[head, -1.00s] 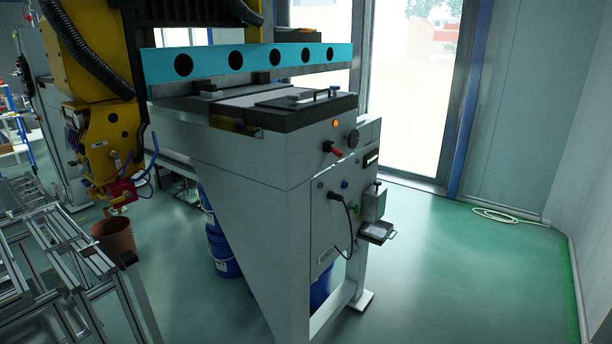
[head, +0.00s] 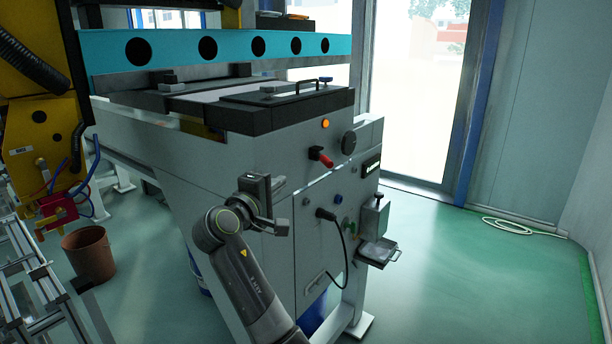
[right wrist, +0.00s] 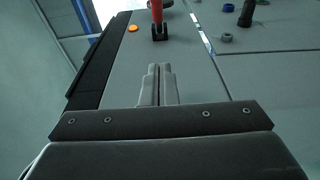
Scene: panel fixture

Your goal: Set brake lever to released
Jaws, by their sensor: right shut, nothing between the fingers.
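The brake lever (head: 323,158), with a red handle on a black base, is on the upper grey side panel of the machine. Its red grip points down and to the right in the head view. In the right wrist view the lever (right wrist: 157,17) is at the top edge, partly cut off. My right gripper (head: 279,184) is in front of the panel, below and left of the lever, and apart from it. In the right wrist view its fingers (right wrist: 160,72) are together and empty, pointing toward the lever. My left gripper is not in view.
An orange lamp (head: 326,124) and a dark round knob (head: 348,143) are near the lever. Below are a cable (head: 345,245) and a small metal tray (head: 378,252). Yellow machinery (head: 40,140) stands at left. Green floor (head: 460,280) is free at right.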

